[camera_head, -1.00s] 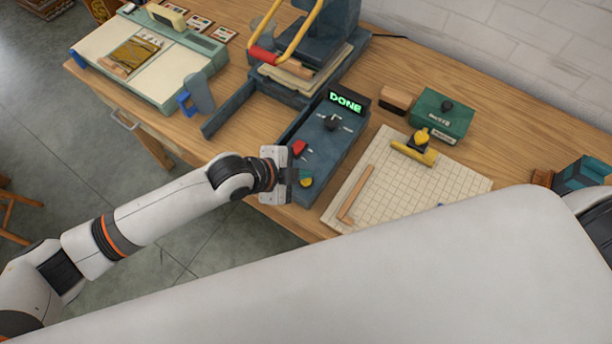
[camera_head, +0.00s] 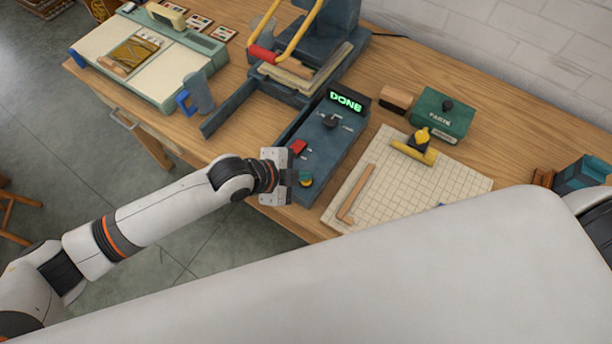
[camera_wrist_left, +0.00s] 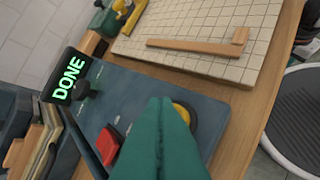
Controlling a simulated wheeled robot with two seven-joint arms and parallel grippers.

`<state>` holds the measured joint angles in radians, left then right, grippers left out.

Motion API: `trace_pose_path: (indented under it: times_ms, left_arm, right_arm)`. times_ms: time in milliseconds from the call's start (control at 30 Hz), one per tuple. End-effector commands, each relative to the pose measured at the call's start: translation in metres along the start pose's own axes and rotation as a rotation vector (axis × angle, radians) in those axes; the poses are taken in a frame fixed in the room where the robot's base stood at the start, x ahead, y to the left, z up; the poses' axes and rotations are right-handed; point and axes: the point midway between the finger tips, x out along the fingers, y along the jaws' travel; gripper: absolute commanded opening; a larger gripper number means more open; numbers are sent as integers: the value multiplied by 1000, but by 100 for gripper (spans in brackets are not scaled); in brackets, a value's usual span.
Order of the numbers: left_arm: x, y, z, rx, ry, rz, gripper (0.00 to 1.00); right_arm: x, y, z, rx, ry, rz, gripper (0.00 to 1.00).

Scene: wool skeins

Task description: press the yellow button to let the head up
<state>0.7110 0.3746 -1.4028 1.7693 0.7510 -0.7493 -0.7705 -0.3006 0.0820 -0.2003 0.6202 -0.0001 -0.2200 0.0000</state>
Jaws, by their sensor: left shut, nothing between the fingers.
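The control panel (camera_head: 336,142) is a dark blue box on the table, with a lit green "DONE" display (camera_head: 345,101). The yellow button (camera_head: 306,184) is at its near end and is partly hidden by my left fingers. In the left wrist view the button (camera_wrist_left: 184,113) shows beside and behind the teal fingertips. My left gripper (camera_head: 303,176) is shut and empty, with its tips at the button; I cannot tell whether they touch it. The shut fingers fill the lower middle of the wrist view (camera_wrist_left: 167,104). The press with its head (camera_head: 300,45) stands behind the panel. My right gripper is out of view.
A red switch (camera_head: 298,147) and a dark knob (camera_head: 331,122) sit on the panel close to my left gripper. A gridded board (camera_head: 450,185) with a wooden square lies to the right. A green box (camera_head: 442,115) stands behind it.

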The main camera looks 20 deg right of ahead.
Motion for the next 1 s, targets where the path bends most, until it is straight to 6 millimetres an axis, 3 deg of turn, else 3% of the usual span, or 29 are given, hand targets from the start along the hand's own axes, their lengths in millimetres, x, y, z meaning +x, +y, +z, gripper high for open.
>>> trace_pose_path:
  times_ms: [1000]
  left_arm:
    - [6,-4,-4,1,-1,0,0]
  right_arm:
    - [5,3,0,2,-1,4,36]
